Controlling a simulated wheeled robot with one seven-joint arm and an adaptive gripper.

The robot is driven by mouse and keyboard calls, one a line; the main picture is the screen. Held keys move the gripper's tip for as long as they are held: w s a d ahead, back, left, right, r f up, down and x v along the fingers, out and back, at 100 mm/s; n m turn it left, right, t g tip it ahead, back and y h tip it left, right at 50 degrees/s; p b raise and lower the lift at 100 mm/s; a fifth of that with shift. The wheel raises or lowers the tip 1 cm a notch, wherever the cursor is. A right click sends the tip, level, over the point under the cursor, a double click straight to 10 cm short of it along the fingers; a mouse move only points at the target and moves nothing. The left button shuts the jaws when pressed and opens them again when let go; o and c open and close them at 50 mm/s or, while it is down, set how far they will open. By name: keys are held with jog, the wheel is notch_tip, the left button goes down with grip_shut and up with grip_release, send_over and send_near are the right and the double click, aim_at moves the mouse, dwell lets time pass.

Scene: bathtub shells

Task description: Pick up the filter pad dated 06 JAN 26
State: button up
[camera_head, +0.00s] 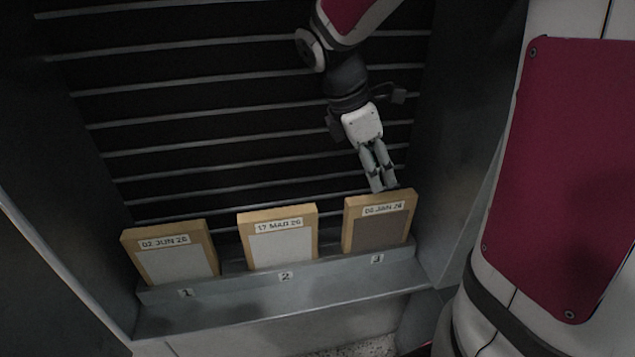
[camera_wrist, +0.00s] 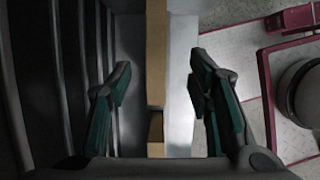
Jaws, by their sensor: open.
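Three wooden-framed filter pads stand in a row in a grey rack. The right pad (camera_head: 380,235), in slot 3, has a darker brown-grey face; its small label seems to read 06 JAN 26, though the last digit is blurred. The middle pad (camera_head: 280,247) reads 17 MAR 26 and the left pad (camera_head: 172,264) seems to read 02 JUN 26. My gripper (camera_head: 382,188) points down at the top edge of the right pad. In the wrist view my gripper (camera_wrist: 161,82) is open, with a tan wooden edge (camera_wrist: 156,60) running between the fingers. I cannot tell how deep the fingers reach.
The grey rack ledge (camera_head: 285,290) carries the numbers 1, 2 and 3. Dark slats (camera_head: 240,110) stand close behind the pads. A grey side wall (camera_head: 470,130) stands right of slot 3. The wrist view shows pale floor and my red base at right.

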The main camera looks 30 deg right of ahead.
aim_at(385, 198)
jog(key=b+x, duration=0.1)
jog(key=x, duration=0.7)
jog(key=shift+f, duration=0.15)
jog(key=x, duration=0.2)
jog(key=b+x, duration=0.1)
jog(key=x, duration=0.1)
jog(key=shift+w+a+f, duration=0.15)
jog(key=shift+w+a, duration=0.15)
jog(key=shift+d+f, duration=0.25)
jog(key=shift+f, duration=0.2)
jog(key=shift+f, duration=0.3)
grip_shut()
